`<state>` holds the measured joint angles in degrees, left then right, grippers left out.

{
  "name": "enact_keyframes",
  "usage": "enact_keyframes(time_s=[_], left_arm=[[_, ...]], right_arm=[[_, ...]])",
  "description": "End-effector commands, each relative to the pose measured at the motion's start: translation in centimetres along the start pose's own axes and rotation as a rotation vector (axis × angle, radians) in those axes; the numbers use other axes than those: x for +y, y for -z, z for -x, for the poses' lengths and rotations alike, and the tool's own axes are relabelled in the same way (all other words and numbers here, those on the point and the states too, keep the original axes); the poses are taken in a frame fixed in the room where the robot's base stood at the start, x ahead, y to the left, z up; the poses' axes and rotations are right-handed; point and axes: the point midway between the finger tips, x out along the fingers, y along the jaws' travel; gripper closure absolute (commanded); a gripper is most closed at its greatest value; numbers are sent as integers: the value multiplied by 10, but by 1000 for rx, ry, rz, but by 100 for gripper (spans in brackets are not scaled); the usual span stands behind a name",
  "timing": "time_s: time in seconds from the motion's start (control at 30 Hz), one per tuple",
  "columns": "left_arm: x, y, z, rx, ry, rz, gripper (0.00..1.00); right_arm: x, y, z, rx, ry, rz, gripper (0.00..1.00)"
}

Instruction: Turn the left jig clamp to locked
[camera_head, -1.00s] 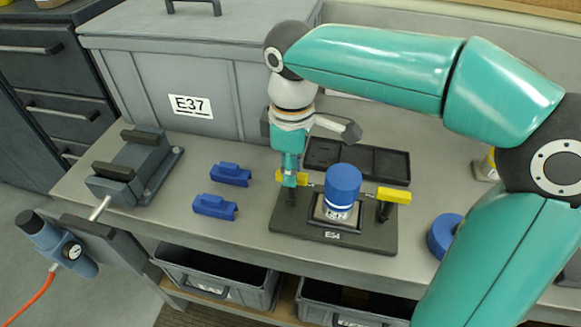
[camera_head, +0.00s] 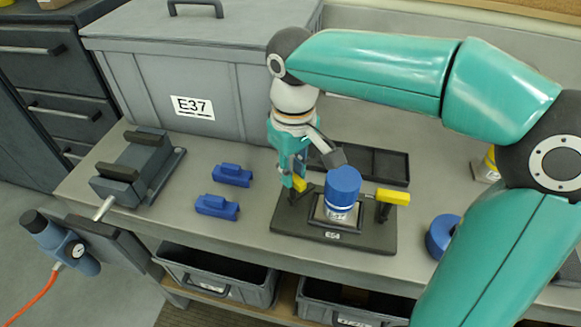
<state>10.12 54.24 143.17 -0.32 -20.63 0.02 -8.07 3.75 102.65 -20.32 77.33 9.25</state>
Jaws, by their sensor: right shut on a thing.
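The jig, a dark plate labelled E54 (camera_head: 375,237), sits on the bench and holds a blue-topped cylinder (camera_head: 343,187) upright in its middle. The left jig clamp (camera_head: 299,186) has a yellow handle, mostly hidden behind my right gripper; its exact angle is hard to tell. The right jig clamp (camera_head: 392,196) has a yellow handle pointing right. My right gripper (camera_head: 294,184) points down at the left clamp and is shut on its handle. My left gripper is not in view.
Two blue blocks (camera_head: 232,175) (camera_head: 217,206) lie left of the jig. A black tray (camera_head: 375,163) lies behind it and a blue ring (camera_head: 441,236) to its right. A grey vise (camera_head: 137,168) stands at the left. A large grey case labelled E37 (camera_head: 235,70) stands behind.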

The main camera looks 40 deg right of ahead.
Motion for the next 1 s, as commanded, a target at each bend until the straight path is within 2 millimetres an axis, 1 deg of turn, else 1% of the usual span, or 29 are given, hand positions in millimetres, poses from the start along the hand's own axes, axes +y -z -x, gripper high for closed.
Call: enact_keyframes(time_s=[0.7,1.0], left_arm=[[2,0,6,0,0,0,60],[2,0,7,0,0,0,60]], right_arm=[[1,0,1,-1,-3,-669,100],[1,0,0,0,-3,-864,100]])
